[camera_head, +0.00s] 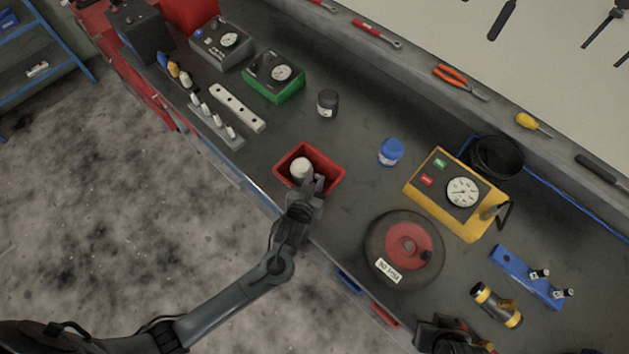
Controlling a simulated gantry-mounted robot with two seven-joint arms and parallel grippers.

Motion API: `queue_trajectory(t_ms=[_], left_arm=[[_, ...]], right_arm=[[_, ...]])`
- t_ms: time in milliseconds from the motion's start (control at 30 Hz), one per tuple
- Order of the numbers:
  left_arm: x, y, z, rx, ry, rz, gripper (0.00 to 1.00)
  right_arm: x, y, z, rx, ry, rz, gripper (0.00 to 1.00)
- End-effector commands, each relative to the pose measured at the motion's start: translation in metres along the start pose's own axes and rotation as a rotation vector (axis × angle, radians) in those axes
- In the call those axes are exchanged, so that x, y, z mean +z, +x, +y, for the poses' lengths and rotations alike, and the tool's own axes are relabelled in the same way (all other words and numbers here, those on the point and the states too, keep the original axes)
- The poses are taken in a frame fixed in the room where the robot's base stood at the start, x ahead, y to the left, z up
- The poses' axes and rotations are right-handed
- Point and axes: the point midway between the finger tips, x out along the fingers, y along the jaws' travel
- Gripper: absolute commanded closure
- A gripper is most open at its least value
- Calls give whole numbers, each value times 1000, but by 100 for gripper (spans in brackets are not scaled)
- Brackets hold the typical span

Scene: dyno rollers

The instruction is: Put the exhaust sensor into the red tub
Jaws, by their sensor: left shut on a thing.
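The red tub (281,166) is an open rectangular box near the front edge of the bench. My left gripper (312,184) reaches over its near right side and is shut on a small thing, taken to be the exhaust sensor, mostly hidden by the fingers. A pale, round-topped cylinder (301,168) shows inside the tub's outline, right at the fingertips. I cannot tell whether it is the held thing or touches the tub floor. My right gripper (452,338) is dark and partly cut off at the bottom edge; its jaws are unclear.
A black roller with a red hub (408,245) lies right of the tub. Behind it are a yellow gauge box (440,200) and a blue-capped jar (391,151). A dark jar (327,103) and green gauge box (274,77) stand farther back. A blue holder (515,268) is at right.

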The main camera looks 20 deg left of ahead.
Motion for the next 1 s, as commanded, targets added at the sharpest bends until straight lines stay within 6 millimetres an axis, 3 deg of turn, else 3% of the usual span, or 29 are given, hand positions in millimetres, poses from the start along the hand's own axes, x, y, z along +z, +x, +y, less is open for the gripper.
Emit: queue_trajectory(t_ms=[133,167,200,567,767,1000], left_arm=[[3,2,0,-1,0,0,100],[2,1,0,0,0,0,74],[2,1,0,0,0,0,68],[0,-2,0,1,0,0,68],[1,-28,0,0,-2,-2,68],[0,-73,0,1,-1,-2,68]], right_arm=[[0,1,-1,-3,3,1,53],[0,1,-1,-3,4,1,53],[0,0,-1,-4,4,2,53],[-1,-1,-1,-4,4,2,53],[-2,-2,0,-1,0,2,53],[-2,-4,1,4,-6,2,53]])
